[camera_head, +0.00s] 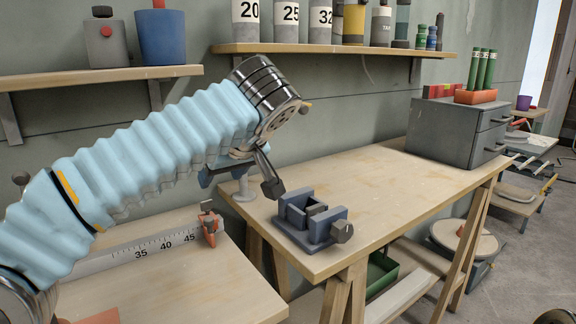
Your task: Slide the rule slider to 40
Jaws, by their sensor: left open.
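A pale metal rule (120,261) lies along the back of the left table, with the marks 35, 40 and 45 readable. Its orange-red slider (209,232) with a dark clamp on top sits just to the right of the 45 mark, at the right end of the visible rule. My left arm reaches across from the left, above the rule. My left gripper (238,182) hangs beyond and to the right of the slider, above it in the picture, open and apart from it. The arm hides part of the rule's left side. My right gripper is not in view.
A blue-grey vise (312,222) stands on the right workbench (385,190), close to the gripper. A grey drawer cabinet (455,132) stands at that bench's far end. Shelves with numbered containers (285,22) run along the wall. An orange piece (97,317) lies at the bottom left.

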